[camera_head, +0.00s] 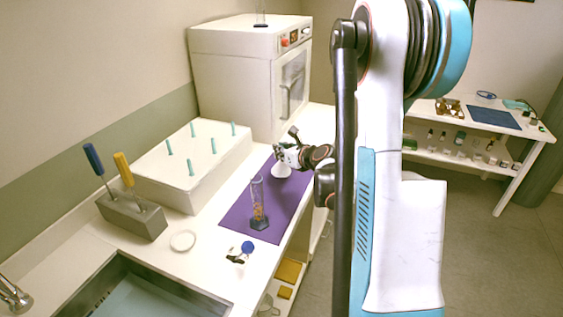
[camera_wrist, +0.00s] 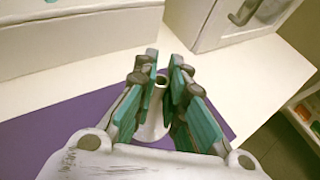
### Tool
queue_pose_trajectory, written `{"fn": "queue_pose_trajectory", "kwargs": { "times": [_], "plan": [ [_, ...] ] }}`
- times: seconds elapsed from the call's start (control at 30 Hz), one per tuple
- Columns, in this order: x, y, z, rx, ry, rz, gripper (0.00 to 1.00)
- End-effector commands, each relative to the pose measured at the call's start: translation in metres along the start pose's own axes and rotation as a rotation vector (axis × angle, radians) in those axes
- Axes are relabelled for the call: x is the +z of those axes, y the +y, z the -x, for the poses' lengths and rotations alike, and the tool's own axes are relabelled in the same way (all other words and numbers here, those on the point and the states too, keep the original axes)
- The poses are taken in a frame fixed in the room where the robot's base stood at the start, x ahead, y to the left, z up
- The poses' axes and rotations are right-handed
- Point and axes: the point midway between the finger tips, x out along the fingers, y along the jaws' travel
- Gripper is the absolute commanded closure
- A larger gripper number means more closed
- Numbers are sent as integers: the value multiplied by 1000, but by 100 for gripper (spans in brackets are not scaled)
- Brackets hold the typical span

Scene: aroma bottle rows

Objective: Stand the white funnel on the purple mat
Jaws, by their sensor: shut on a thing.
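The white funnel (camera_head: 282,170) is at the far part of the purple mat (camera_head: 239,214) in the head view, wide end down and narrow stem up. My gripper (camera_head: 281,151) is above it, with its fingers around the stem. In the wrist view, the teal-padded fingers of my gripper (camera_wrist: 166,84) are shut on the stem of the funnel (camera_wrist: 153,117). The purple mat (camera_wrist: 62,130) shows below the funnel. Whether the funnel's rim touches the mat or hangs just above it, I cannot tell.
A white peg box (camera_head: 190,165) is left of the mat, and a white oven-like cabinet (camera_head: 245,75) stands behind. A blue-topped item (camera_head: 247,248) lies in front.

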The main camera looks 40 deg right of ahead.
Motion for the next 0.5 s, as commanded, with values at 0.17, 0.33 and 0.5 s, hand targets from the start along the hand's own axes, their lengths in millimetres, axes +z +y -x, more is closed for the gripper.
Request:
{"fn": "queue_pose_trajectory", "kwargs": {
  "times": [0.17, 0.33, 0.5],
  "plan": [
    [-27, 0, -12, 0, 0, 0, 100],
    [-31, 0, -13, 0, 0, 0, 100],
    [-31, 0, -13, 0, 0, 0, 100]
  ]
}}
